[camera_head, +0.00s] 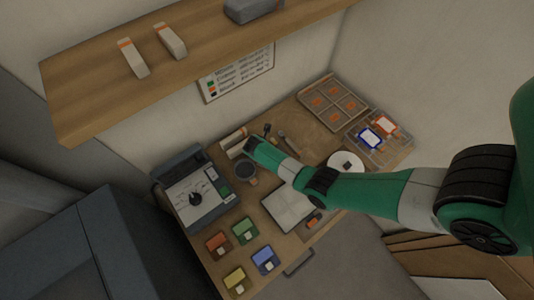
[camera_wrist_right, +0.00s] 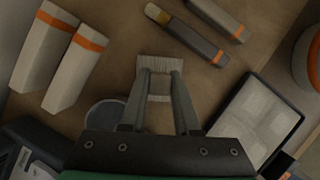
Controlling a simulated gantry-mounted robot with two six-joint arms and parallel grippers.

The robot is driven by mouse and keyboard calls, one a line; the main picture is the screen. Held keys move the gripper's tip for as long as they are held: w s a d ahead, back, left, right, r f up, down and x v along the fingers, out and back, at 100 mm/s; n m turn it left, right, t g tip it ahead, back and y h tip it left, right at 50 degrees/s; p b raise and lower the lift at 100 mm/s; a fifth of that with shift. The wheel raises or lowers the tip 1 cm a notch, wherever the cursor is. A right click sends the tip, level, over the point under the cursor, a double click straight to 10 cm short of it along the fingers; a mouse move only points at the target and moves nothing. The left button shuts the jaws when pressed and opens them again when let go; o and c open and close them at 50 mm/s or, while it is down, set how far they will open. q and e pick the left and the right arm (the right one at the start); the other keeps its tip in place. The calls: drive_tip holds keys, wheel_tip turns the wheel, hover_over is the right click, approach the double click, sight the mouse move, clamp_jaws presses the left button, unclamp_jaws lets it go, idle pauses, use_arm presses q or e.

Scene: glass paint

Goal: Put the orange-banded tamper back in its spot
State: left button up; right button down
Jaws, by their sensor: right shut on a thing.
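My right gripper (camera_head: 252,148) reaches in from the right over the back of the desk. In the wrist view its fingers (camera_wrist_right: 160,85) are shut on a pale piece (camera_wrist_right: 157,66) with a ribbed, bristle-like face. No orange band shows on that piece, and the fingers hide part of it, so I cannot tell if it is the tamper. Two pale blocks with orange bands (camera_wrist_right: 75,68) lie to the left of the fingers. A dark tool with an orange band (camera_wrist_right: 190,38) and a tan tip lies beyond them. My left gripper is not in view.
A dark cup (camera_head: 245,170) stands close to the gripper, left of the fingers in the wrist view (camera_wrist_right: 103,112). A grey machine (camera_head: 192,192), a divided tray (camera_head: 333,102) and several coloured boxes (camera_head: 265,258) share the desk. A shelf (camera_head: 90,95) overhangs the back.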

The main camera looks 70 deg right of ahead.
drive_tip(key=shift+f, duration=0.3)
idle(0.5)
drive_tip(key=c, duration=0.6)
unclamp_jaws()
drive_tip(key=shift+o, duration=0.2)
drive_tip(key=p+v, duration=0.3)
drive_tip(key=v, duration=0.8)
drive_tip(key=shift+r, duration=0.3)
